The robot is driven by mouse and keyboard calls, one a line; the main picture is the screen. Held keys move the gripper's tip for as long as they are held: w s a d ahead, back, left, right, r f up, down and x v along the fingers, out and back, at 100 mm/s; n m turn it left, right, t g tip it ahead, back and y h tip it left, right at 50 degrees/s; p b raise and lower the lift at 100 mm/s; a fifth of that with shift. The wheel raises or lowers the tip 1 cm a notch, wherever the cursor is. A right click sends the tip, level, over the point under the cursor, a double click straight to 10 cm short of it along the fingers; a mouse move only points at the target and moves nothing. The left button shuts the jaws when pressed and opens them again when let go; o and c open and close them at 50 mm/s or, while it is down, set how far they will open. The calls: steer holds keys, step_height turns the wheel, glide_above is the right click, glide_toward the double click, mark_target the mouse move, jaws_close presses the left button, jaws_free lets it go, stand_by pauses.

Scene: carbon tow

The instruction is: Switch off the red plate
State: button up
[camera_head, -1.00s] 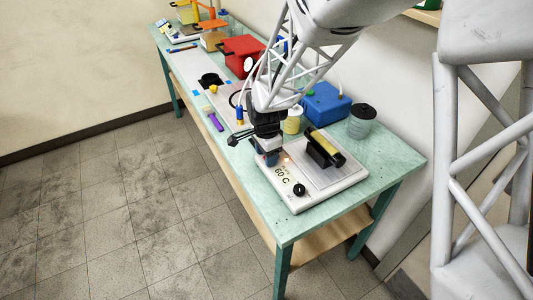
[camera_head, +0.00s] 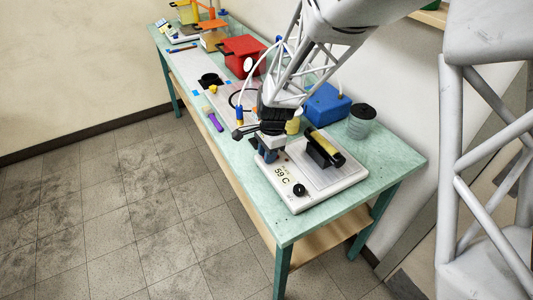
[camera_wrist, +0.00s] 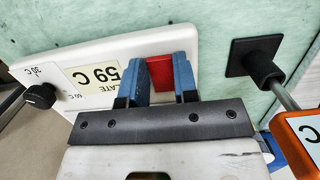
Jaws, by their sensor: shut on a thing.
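A white hot plate unit (camera_head: 318,190) with a grey top stands at the near end of the bench. Its label reads 59 C, and a black knob (camera_head: 299,189) sits at its front corner; the knob also shows in the wrist view (camera_wrist: 40,95). My gripper (camera_head: 268,156) is down at the unit's left end. In the wrist view its blue fingers (camera_wrist: 160,62) are shut on a small red block-like part (camera_wrist: 161,74) at the unit's edge. The fingers hide the sides of this red part. Whether it is pressed or turned cannot be seen.
A black holder with a yellow cylinder (camera_head: 325,148) stands on the plate top. A blue box (camera_head: 326,104), a grey jar (camera_head: 361,122) and a red box (camera_head: 243,52) stand behind. A dark post base (camera_wrist: 250,55) and an orange device (camera_wrist: 300,140) are close right in the wrist view.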

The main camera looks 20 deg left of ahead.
steer(key=shift+d+g+y, duration=0.15)
steer(key=shift+g+y, duration=0.25)
steer(key=o, duration=0.9)
steer(key=shift+w+r, duration=0.1)
steer(key=shift+r, duration=0.1)
steer(key=shift+v, duration=3.8)
